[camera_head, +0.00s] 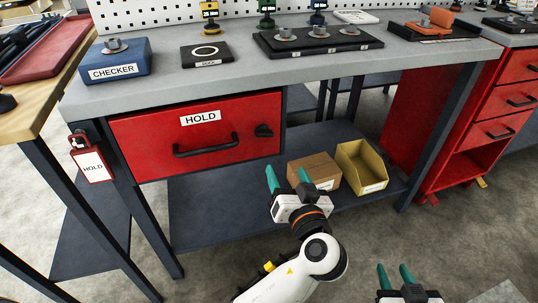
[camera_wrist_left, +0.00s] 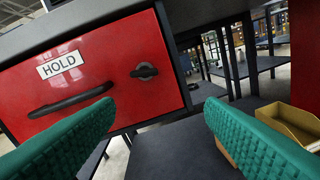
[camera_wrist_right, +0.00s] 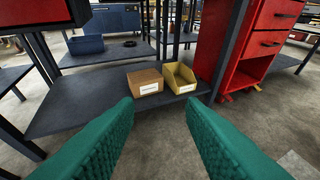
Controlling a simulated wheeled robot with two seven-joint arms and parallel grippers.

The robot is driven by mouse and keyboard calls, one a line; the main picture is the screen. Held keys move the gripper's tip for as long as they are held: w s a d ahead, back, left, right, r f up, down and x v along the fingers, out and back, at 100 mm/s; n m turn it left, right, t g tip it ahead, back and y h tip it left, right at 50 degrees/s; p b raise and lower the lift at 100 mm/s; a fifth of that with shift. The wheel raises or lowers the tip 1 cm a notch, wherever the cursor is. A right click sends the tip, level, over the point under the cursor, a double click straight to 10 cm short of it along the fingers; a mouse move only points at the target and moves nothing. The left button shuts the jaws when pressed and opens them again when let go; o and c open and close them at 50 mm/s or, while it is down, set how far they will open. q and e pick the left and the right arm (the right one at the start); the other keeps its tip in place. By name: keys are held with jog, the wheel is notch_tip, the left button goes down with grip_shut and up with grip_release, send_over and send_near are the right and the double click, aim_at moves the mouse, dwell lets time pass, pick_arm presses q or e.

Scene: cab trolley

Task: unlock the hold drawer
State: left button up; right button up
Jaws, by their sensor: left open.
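The red hold drawer (camera_head: 150,135) is shut under the grey bench top, with a white HOLD label, a black bar handle (camera_head: 206,147) and a black lock knob (camera_head: 264,131) at its right. The left wrist view shows the drawer (camera_wrist_left: 110,72) and the knob (camera_wrist_left: 144,71) too. My left gripper (camera_head: 287,178) is open and empty, below and right of the knob and apart from it. My right gripper (camera_head: 394,276) is open and empty, low at the front right, facing the lower shelf. A red HOLD tag (camera_head: 92,166) hangs at the bench's left leg.
A brown box (camera_head: 314,170) and a yellow bin (camera_head: 362,168) stand on the lower shelf (camera_head: 220,205). On the bench top are a blue CHECKER block (camera_head: 118,69) and black trays. A red cabinet (camera_head: 425,125) stands right. The floor in front is clear.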

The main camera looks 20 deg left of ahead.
aim_at(266, 134)
pick_arm(q)
jog(key=shift+n+y, duration=0.5)
jog(key=shift+n, duration=0.3)
jog(key=x, duration=0.3)
jog(key=r+b+x, duration=0.1)
jog(key=x, duration=0.3)
jog(key=a+r+x, duration=0.1)
jog(key=x, duration=0.3)
jog(key=shift+s+a+r, duration=0.1)
jog(key=shift+s, duration=0.1)
pick_arm(e)
notch_tip(266, 134, up, 6)
jog(key=w+a+t+y, duration=0.1)
jog(key=t, duration=0.2)
jog(key=shift+r+t, duration=0.2)
jog(key=shift+t, duration=0.1)
jog(key=shift+w, duration=0.1)
